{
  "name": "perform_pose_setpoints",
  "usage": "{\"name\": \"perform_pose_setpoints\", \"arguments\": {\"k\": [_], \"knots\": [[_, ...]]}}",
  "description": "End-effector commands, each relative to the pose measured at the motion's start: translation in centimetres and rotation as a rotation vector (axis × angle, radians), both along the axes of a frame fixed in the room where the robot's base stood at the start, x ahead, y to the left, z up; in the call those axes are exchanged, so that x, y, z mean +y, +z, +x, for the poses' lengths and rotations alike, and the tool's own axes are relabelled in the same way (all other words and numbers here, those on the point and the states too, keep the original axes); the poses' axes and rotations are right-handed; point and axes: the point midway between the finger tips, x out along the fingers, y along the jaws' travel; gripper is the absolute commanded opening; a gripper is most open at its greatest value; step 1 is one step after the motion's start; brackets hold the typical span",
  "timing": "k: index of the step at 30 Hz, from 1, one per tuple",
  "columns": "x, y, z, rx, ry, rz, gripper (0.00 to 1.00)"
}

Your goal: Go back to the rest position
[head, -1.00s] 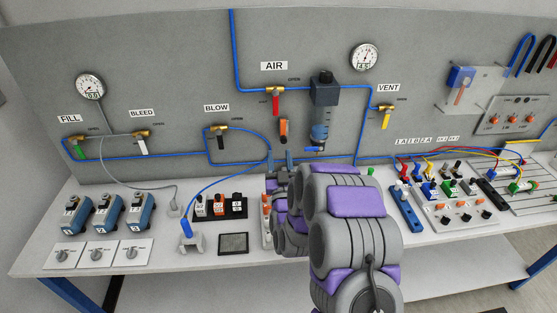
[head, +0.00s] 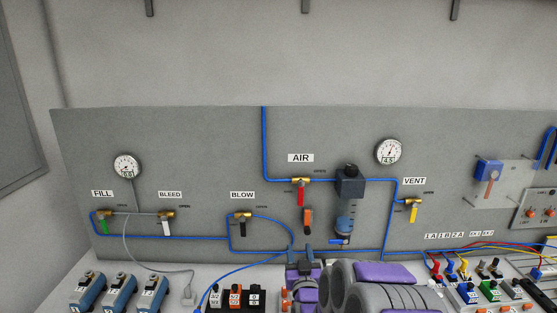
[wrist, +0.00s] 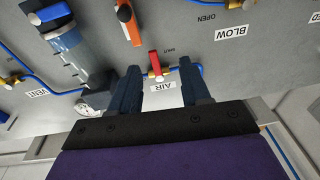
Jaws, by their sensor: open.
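My gripper (head: 303,254) is low in the middle of the head view, in front of the grey panel (head: 200,125). In the wrist view my gripper (wrist: 161,78) has its two dark blue fingers spread wide, with nothing between them. The AIR valve with its red lever (wrist: 155,62) shows in the gap between the fingers, on the panel beyond and apart from them. In the head view the same red lever (head: 300,192) hangs down. My purple and grey arm covers part of the bench at the bottom.
The panel carries the blue tubing, gauges (head: 389,151), a filter unit (head: 347,213) and the BLOW valve (head: 242,217). Blue units (head: 118,291) and a black block with switches (head: 235,297) stand on the bench below. Coloured plugs and cables (head: 487,288) crowd the right side.

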Motion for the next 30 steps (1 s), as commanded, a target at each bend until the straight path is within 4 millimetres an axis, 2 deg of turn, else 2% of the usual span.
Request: {"name": "perform_pose_setpoints", "arguments": {"k": [1, 7, 14, 17, 23, 30], "knots": [[0.1, 0.6, -0.2, 0.053, 0.013, -0.003, 0.47], [0.3, -0.1, -2.4, 0.316, 0.061, -0.020, 0.47], [-0.3, -0.8, -7.6, 0.620, 0.093, -0.051, 0.47], [-0.9, -1.1, -10.7, 0.754, 0.098, -0.062, 0.47], [-2.4, -1.2, -18.2, 1.019, 0.092, -0.086, 0.47], [-4.6, -0.5, -29.2, 1.340, 0.060, -0.097, 0.47]]}}
